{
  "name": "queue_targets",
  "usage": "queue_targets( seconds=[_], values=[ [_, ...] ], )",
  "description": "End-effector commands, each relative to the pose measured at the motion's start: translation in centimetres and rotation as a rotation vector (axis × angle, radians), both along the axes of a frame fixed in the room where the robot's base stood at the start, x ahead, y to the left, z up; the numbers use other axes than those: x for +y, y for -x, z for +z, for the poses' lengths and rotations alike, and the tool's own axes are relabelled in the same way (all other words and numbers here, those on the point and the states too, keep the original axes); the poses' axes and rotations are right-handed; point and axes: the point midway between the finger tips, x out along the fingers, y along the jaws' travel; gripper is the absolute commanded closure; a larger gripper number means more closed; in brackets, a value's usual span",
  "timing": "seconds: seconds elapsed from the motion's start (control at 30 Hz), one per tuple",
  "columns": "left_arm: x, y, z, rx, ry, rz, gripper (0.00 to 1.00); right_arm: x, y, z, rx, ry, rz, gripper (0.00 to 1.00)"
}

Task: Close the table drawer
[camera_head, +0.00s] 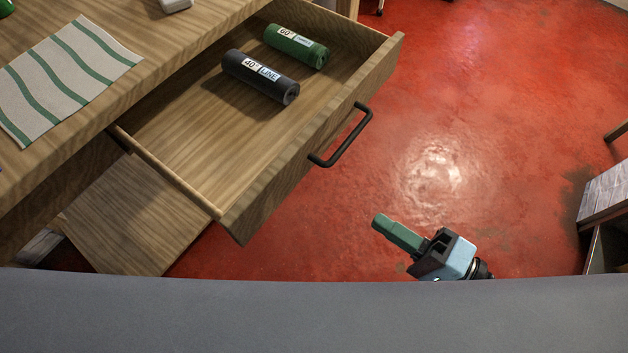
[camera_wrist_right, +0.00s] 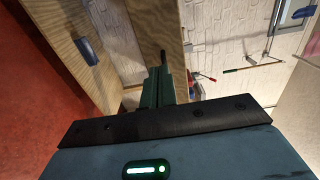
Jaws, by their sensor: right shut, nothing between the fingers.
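The table drawer (camera_head: 190,170) stands pulled out from the wooden table (camera_head: 165,50) in the head view. Its black bar handle (camera_head: 345,138) is on the front panel. A green roll (camera_head: 296,46) and a dark roll (camera_head: 260,77) lie inside it. My right gripper (camera_head: 378,222) is shut and empty, over the floor in front of the drawer, below and apart from the handle. Its green fingers (camera_wrist_right: 165,88) show together in the right wrist view, with a wooden panel and a dark bar end (camera_wrist_right: 163,57) beyond them. My left gripper is not in view.
A striped cloth (camera_head: 70,75) lies on the table top. The red floor (camera_head: 460,90) is open right of the drawer. A box-like piece of furniture (camera_head: 605,195) stands at the right edge. A grey surface covers the bottom of the head view.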

Motion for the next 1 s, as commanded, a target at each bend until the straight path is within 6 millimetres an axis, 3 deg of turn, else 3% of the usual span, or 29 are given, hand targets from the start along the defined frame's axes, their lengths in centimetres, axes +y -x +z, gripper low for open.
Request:
queue_targets(
  seconds=[0.27, 0.8, 1.0],
  values=[
    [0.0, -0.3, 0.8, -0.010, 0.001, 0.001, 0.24, 1.4, -1.1, 0.2, -0.003, -0.002, -0.002, 1.00],
    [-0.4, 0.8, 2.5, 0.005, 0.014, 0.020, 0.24, 9.2, -6.7, 0.2, -0.001, -0.001, -0.002, 1.00],
    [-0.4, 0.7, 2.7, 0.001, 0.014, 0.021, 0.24, 10.9, -7.9, 0.1, 0.000, 0.000, -0.002, 1.00]
  ],
)
